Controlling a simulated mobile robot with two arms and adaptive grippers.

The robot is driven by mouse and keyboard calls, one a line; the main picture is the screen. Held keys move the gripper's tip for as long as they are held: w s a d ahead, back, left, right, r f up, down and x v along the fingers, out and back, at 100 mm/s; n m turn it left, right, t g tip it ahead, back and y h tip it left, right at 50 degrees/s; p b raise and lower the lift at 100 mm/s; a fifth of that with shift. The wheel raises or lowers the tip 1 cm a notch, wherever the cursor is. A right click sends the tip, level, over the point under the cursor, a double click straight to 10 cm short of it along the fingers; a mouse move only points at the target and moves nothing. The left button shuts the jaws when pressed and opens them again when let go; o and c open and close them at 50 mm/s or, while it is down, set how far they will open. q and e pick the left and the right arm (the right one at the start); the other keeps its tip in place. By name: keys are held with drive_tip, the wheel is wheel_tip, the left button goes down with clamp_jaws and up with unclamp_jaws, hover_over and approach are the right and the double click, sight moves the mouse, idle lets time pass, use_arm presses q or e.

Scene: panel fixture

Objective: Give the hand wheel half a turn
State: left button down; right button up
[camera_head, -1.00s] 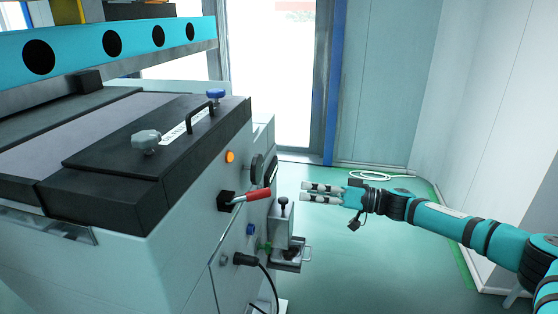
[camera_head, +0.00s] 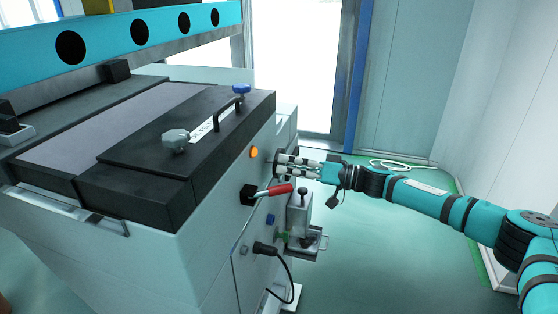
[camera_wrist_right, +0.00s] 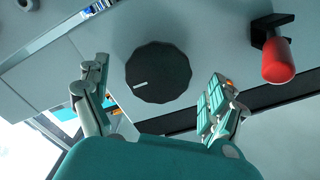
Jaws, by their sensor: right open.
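The hand wheel (camera_wrist_right: 158,73) is a dark, many-sided disc on the grey panel in the right wrist view. A short white mark sits near its left edge. My right gripper (camera_wrist_right: 155,92) is open, with one finger to the left of the wheel and one to its lower right. Clear gaps show on both sides, and neither finger touches it in this view. In the head view my right gripper (camera_head: 282,164) reaches the fixture's side face from the right, and its fingers hide the wheel there. My left gripper is out of view.
A red-handled lever (camera_head: 275,190) sticks out just below the gripper; it also shows in the right wrist view (camera_wrist_right: 278,62). An orange button (camera_head: 254,152) is left of the fingers. A bracket (camera_head: 305,225) and a black plug with cable (camera_head: 265,248) are lower. Floor to the right is open.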

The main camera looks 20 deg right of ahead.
drive_tip(key=shift+x, duration=1.15)
drive_tip(key=shift+w+a, duration=0.15)
drive_tip(key=shift+a, duration=0.05)
drive_tip(key=c, duration=1.2)
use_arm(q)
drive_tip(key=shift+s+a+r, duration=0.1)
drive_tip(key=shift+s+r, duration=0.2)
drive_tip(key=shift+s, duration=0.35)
use_arm(e)
drive_tip(key=shift+o, duration=0.2)
use_arm(q)
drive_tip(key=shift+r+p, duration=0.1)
drive_tip(key=shift+p, duration=0.2)
use_arm(e)
drive_tip(key=shift+f+n, duration=0.1)
drive_tip(key=shift+n, duration=0.2)
